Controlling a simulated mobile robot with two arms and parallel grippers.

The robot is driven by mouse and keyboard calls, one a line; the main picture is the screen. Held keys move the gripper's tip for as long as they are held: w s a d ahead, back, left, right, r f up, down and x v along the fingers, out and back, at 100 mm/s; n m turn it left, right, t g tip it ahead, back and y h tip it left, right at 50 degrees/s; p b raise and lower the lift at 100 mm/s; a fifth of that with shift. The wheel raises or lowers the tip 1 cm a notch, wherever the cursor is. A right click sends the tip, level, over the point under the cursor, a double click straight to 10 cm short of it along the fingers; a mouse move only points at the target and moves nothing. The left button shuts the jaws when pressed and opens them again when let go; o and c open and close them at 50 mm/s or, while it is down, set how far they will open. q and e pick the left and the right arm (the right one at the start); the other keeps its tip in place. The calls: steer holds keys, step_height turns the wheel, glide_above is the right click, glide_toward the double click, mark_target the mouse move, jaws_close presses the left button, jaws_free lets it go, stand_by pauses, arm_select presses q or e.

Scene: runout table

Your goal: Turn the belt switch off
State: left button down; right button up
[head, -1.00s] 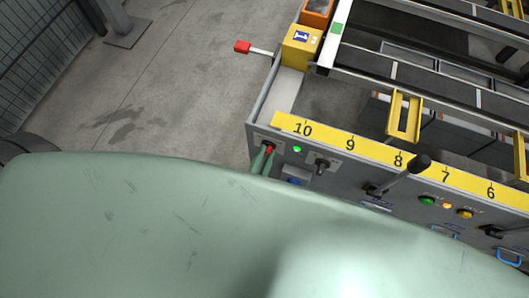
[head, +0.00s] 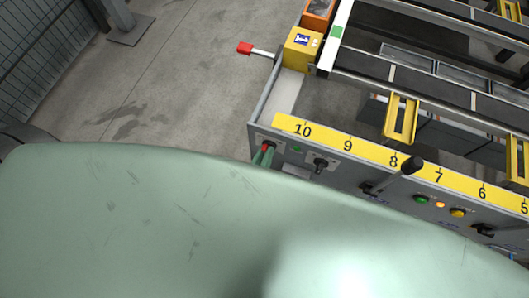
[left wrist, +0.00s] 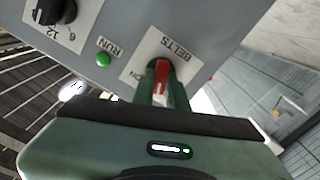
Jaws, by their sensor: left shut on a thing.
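The belt switch is a red handle (head: 267,148) at the left end of the grey control panel. In the left wrist view the red handle (left wrist: 161,70) sits on a white plate (left wrist: 178,46) marked BELTS, with a second label partly hidden. My left gripper (head: 263,156) is shut on the red handle, one green finger on each side; its fingers also show in the left wrist view (left wrist: 161,88). The green RUN lamp (left wrist: 102,60) is beside the plate; in the head view this lamp (head: 296,149) looks dim. My right gripper is not in view.
A black knob (head: 320,165), a black-ended lever (head: 411,165) and several lamps are further right on the panel. A yellow number strip (head: 365,152) runs along its top. A red-tipped lever (head: 245,48) sticks out over open floor. My green arm fills the foreground.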

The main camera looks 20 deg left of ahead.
arm_select(q)
steer(key=shift+a+f+n, duration=0.1)
steer(key=shift+n, duration=1.8)
steer(key=c, duration=1.4)
jaws_free()
steer(key=shift+c, duration=0.2)
steer(key=shift+s, duration=0.1)
steer(key=s+b, duration=0.1)
steer(key=s, duration=0.6)
steer(key=shift+s, duration=0.35)
steer(key=shift+a, duration=0.1)
